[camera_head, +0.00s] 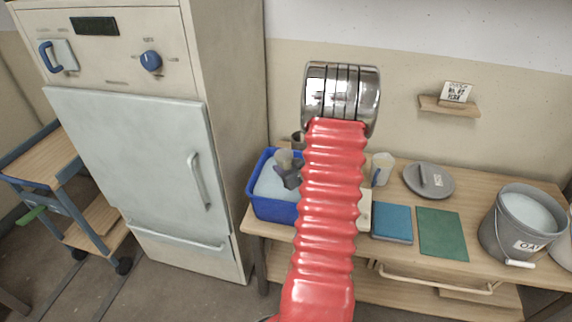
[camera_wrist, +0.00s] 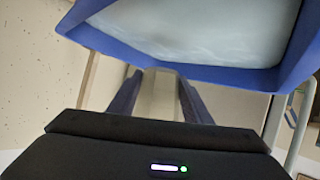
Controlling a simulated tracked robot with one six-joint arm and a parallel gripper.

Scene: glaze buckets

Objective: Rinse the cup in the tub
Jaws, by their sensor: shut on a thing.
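The blue tub (camera_head: 272,209) stands at the left end of the wooden bench and holds pale, cloudy water. My gripper (camera_head: 287,172) is over the tub, partly hidden by my red arm sleeve. It is shut on a small grey-beige cup (camera_head: 283,157). In the wrist view the cup (camera_wrist: 158,97) shows as a pale shape between the two dark fingers. The tub's blue rim (camera_wrist: 190,70) and pale water fill the top of that view. I cannot tell whether the cup touches the water.
A white jug (camera_head: 382,168), a grey lid (camera_head: 429,180), a blue block (camera_head: 392,222) and a green mat (camera_head: 442,233) are on the bench. A grey bucket (camera_head: 520,235) of pale liquid stands at the right. A tall pale cabinet (camera_head: 135,150) stands left of the bench.

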